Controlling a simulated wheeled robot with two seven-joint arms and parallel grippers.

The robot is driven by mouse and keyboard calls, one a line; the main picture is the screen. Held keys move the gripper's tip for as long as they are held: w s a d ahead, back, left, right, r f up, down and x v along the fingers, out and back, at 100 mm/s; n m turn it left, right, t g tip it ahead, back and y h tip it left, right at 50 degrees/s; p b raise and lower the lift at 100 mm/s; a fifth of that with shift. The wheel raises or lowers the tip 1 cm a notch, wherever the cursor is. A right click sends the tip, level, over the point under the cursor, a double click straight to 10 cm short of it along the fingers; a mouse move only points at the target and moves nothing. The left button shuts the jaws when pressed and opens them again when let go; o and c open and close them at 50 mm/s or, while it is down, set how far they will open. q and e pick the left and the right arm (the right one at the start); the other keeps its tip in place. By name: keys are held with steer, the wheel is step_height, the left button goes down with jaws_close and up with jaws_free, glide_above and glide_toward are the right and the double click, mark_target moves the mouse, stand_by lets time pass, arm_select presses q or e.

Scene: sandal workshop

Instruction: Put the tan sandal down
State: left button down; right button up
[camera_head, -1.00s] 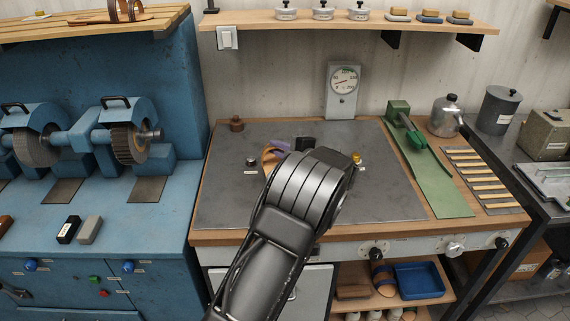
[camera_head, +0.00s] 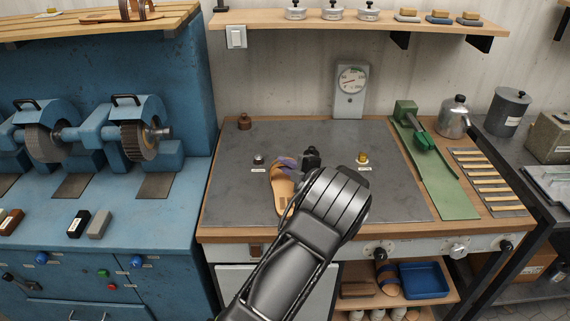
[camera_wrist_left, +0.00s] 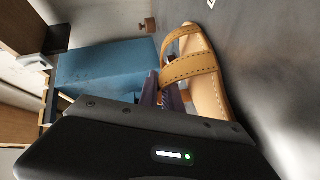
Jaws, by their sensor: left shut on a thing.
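The tan sandal (camera_head: 282,192) is over the dark grey plate (camera_head: 230,195) of the bench, left of my left wrist. My left gripper (camera_head: 288,165) is shut on the sandal, with its purplish fingers at the straps. In the left wrist view the fingers (camera_wrist_left: 163,92) are at the side of the tan sandal (camera_wrist_left: 207,88), whose stitched straps and pale sole show. The sole looks close to the plate; I cannot tell whether it touches. My wrist hides part of the plate. My right gripper is not in view.
A small dark knob (camera_head: 259,160) and a brass piece (camera_head: 363,158) stand on the plate with labels. A brown weight (camera_head: 244,123) is at the back left. A green tool (camera_head: 425,142) stands right of the plate. The plate's left part is clear.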

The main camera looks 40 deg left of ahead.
arm_select(q)
steer(key=shift+f, duration=0.15)
steer(key=c, duration=1.5)
jaws_free()
steer(key=shift+d, duration=0.15)
steer(key=shift+d+r, duration=0.2)
steer(key=shift+d, duration=0.15)
steer(key=b+v, duration=0.2)
steer(key=v, duration=0.9)
steer(key=shift+s+b, duration=0.15)
steer(key=shift+b, duration=0.2)
